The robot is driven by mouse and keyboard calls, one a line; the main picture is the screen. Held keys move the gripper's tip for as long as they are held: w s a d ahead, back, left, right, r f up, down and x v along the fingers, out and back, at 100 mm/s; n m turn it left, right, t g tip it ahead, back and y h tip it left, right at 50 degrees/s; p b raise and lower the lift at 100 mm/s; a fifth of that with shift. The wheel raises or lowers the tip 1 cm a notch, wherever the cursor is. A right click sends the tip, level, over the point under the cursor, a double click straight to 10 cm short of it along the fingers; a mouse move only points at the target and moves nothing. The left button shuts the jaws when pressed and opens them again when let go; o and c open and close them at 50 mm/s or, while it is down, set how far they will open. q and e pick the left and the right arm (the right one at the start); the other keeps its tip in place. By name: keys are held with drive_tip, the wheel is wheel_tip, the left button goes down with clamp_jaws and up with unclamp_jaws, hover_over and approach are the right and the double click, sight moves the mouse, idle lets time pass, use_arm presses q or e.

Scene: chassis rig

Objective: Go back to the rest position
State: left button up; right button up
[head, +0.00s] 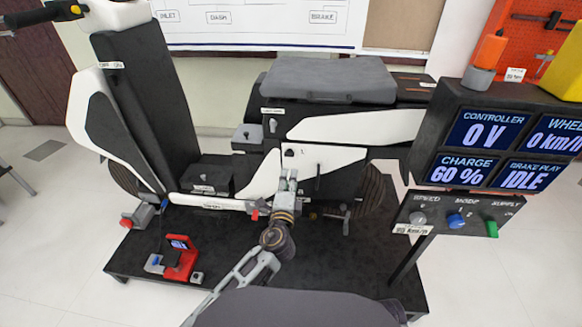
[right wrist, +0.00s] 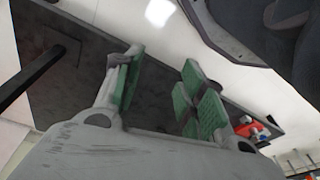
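The scooter stands on a black platform (head: 330,255). A red device (head: 183,258) sits at its front left. The display console (head: 440,140) and switch box (head: 452,215) stand at right. A dark rounded shape fills the bottom centre. White floor is open on both sides.

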drive_tip(key=s+d+f+p, duration=0.5)
drive_tip(key=f, duration=0.5)
drive_tip(key=s+d+f+h+p, duration=0.1)
drive_tip(key=s+d+f+p, duration=0.3)
drive_tip(key=f, duration=0.6)
drive_tip(key=shift+s+d+p, duration=0.4)
drive_tip(key=shift+s+p, duration=0.1)
drive_tip(key=shift+s, duration=0.45)
